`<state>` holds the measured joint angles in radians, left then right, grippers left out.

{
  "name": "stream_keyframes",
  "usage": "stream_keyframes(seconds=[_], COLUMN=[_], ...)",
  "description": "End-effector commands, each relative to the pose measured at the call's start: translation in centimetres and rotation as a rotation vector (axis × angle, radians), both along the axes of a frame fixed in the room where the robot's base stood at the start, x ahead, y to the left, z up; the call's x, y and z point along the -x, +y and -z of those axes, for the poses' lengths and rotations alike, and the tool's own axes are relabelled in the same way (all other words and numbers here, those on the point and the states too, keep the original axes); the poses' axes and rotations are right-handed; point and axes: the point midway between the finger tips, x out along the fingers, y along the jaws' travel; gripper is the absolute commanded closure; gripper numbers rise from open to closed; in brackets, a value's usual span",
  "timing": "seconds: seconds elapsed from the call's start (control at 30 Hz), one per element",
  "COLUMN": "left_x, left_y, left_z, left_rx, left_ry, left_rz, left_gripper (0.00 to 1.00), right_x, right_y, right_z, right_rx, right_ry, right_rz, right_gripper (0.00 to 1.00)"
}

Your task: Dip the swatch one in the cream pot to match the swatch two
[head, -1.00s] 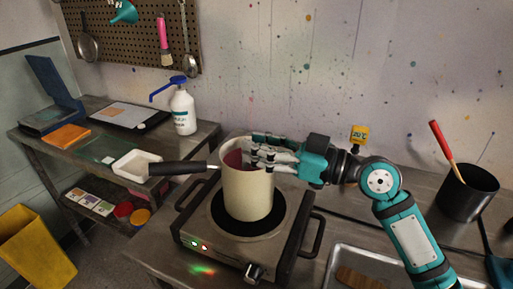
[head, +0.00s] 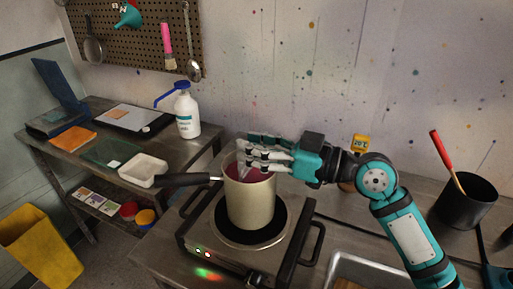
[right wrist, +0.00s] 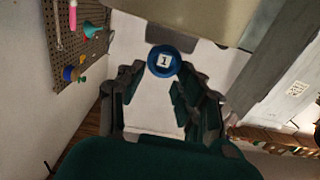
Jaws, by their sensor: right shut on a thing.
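The cream pot (head: 250,205) stands on the hot plate, with dark red liquid (head: 254,174) inside. My right gripper (head: 252,155) is over the pot's mouth, at about rim height. In the right wrist view its fingers are shut around a round blue holder marked 1 (right wrist: 163,61), which I take to be the holder of swatch one. The cloth itself is hidden in the head view, and I cannot tell whether it touches the liquid. I cannot pick out swatch two for certain. My left gripper is out of view.
The pot's black handle (head: 186,180) points left toward a white tray (head: 143,170) on the side table. A white pump bottle (head: 185,115) stands behind. A black container (head: 467,203) with a red-handled tool is at right. A metal tray (head: 372,268) lies in front.

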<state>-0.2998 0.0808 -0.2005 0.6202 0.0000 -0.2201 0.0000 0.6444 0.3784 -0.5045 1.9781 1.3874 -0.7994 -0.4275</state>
Motion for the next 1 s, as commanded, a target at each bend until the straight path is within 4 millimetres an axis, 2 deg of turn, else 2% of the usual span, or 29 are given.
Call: stream_keyframes(seconds=[0.03,0.1,0.4,1.0], left_x=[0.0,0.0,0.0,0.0], left_y=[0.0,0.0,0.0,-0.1], left_z=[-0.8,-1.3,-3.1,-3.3], left_rx=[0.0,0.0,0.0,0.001], left_ry=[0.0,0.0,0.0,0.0], left_rz=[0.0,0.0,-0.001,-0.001], left_gripper=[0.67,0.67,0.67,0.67], right_x=[0.0,0.0,0.0,0.0], right_y=[0.0,0.0,0.0,0.0], right_z=[-1.0,-1.8,-4.7,-5.1], right_rx=[0.0,-0.001,-0.004,-0.005], right_ry=[-0.002,-0.003,-0.005,-0.004], right_rz=[0.0,0.0,0.0,0.0], right_gripper=[0.87,0.87,0.87,0.87])
